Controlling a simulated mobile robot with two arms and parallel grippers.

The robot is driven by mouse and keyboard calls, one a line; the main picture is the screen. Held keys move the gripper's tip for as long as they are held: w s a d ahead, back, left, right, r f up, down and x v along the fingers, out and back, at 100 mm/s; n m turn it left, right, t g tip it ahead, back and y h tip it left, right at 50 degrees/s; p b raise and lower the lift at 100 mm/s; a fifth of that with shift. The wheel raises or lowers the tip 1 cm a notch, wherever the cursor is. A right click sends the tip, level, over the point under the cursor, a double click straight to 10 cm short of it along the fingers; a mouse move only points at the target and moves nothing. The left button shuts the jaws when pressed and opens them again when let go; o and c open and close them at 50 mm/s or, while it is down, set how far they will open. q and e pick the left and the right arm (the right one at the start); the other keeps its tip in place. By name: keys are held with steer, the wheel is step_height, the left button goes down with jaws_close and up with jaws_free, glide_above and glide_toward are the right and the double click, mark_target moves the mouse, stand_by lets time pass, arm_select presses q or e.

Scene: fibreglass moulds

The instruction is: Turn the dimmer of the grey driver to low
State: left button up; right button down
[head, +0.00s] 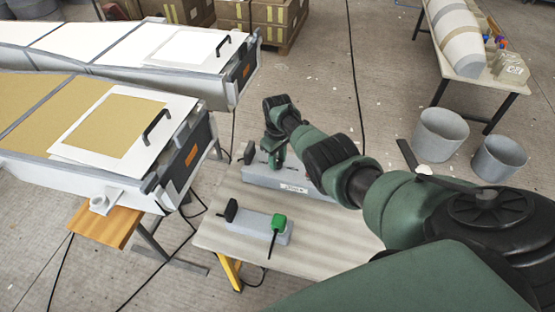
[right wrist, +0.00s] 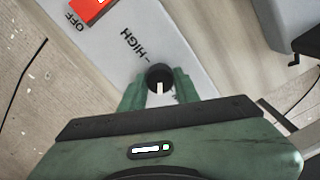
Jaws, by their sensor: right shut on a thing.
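The grey driver (head: 258,180) lies on the table under my right gripper (head: 273,152). In the right wrist view its pale top face (right wrist: 95,55) shows a red switch (right wrist: 90,10) near the word OFF and the word HIGH. The dimmer is a round black knob (right wrist: 159,76) with a white pointer mark, which points down the picture toward my palm, away from HIGH. The green fingers of my right gripper stand on both sides of the knob and are shut on it. Lettering below the knob is mostly covered by the gripper. The head view hides the knob. My left gripper is not in view.
A smaller grey box (head: 256,226) with a green-handled lever (head: 279,223) lies nearer on the same table (head: 325,232). Long moulds (head: 100,172) stand at left. Two grey buckets (head: 440,135) stand on the floor at right. Cables run over the floor.

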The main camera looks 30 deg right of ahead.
mark_target(278, 161)
steer(key=n, duration=0.3)
steer(key=shift+n, duration=2.2)
steer(key=c, duration=1)
jaws_free()
steer(key=shift+c, duration=0.2)
steer(key=shift+r, duration=0.15)
step_height(278, 161, up, 8)
steer(key=shift+f+p, duration=0.25)
steer(key=shift+p, duration=0.25)
